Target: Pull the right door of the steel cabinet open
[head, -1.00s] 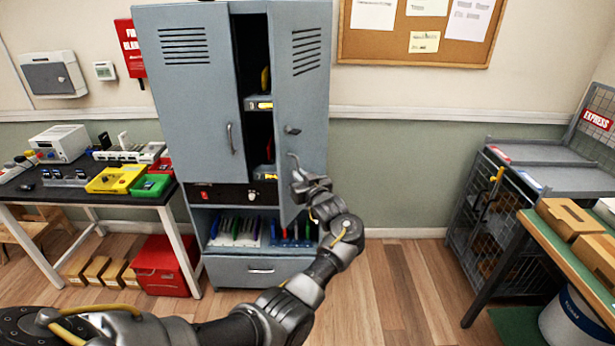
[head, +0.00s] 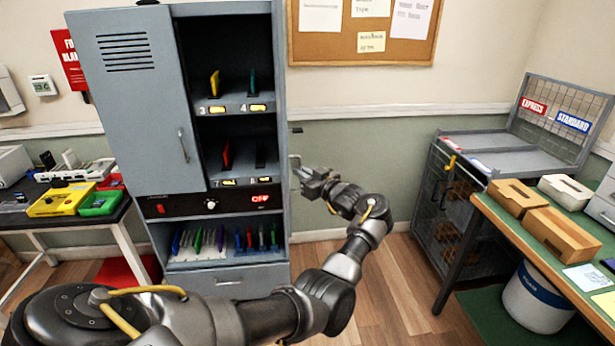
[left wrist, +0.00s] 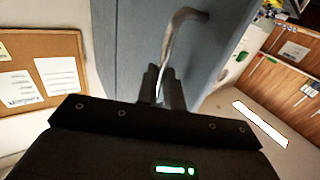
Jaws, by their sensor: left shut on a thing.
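The grey steel cabinet (head: 130,110) stands in front of me with its left door shut. Its right door (left wrist: 215,55) is swung wide open and shows almost edge-on in the head view, at the cabinet's right side. My left gripper (head: 303,177) is shut on the door's bar handle (left wrist: 183,25); in the left wrist view the fingers (left wrist: 163,88) close around the lower end of the handle. The right half of the cabinet is exposed, with phones upright on numbered shelves (head: 235,104). My right gripper is not in view.
A wire cage cart (head: 430,205) and a green-topped bench (head: 500,215) with boxes stand to the right. Wooden floor between the cabinet and the cart is clear.

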